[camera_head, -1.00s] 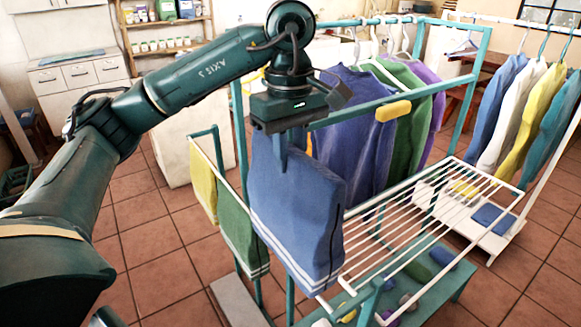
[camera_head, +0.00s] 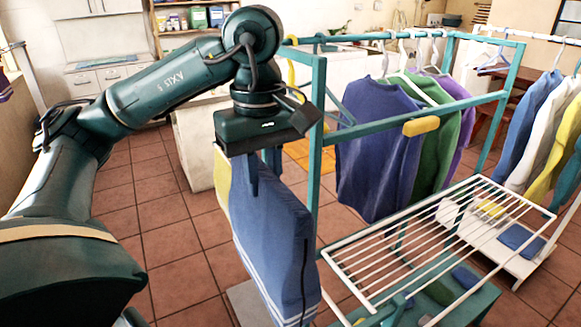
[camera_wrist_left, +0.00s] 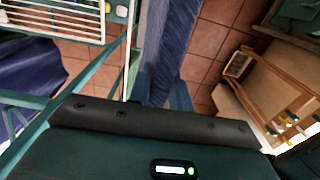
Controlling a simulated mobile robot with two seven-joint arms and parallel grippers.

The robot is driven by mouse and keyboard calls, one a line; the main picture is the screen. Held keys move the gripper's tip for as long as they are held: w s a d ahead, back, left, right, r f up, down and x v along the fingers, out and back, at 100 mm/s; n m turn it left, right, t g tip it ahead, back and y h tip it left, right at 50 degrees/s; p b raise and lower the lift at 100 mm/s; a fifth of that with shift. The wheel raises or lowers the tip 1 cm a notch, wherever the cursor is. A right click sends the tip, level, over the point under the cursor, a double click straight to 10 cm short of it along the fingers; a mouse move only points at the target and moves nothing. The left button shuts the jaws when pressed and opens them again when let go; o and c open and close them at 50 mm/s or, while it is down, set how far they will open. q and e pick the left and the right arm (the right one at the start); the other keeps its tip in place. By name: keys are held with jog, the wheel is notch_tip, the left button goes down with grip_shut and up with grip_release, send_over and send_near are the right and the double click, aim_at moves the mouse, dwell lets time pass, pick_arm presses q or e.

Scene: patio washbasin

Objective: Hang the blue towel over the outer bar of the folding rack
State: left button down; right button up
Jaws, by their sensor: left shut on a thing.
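My left gripper (camera_head: 264,172) points down and is shut on the top of the blue towel (camera_head: 272,235). The towel hangs from it, with white stripes near its lower edge. In the left wrist view the towel (camera_wrist_left: 168,40) hangs between the fingers. The folding rack (camera_head: 440,235) has a white slatted top on the right of the towel. A yellow towel (camera_head: 221,185) shows partly behind the blue one. My right gripper is not in view.
A teal frame with a post (camera_head: 317,150) stands just right of my left gripper. Blue (camera_head: 380,150) and green (camera_head: 440,135) sweaters hang in it, and a yellow block (camera_head: 421,126) sits on its rail. Tiled floor (camera_head: 150,230) is clear at left.

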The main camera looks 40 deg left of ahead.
pick_arm(q)
jog(key=s+a, duration=0.3)
jog(key=s, duration=0.4)
jog(key=shift+r, duration=0.25)
jog(key=shift+s, duration=0.1)
dwell(0.6)
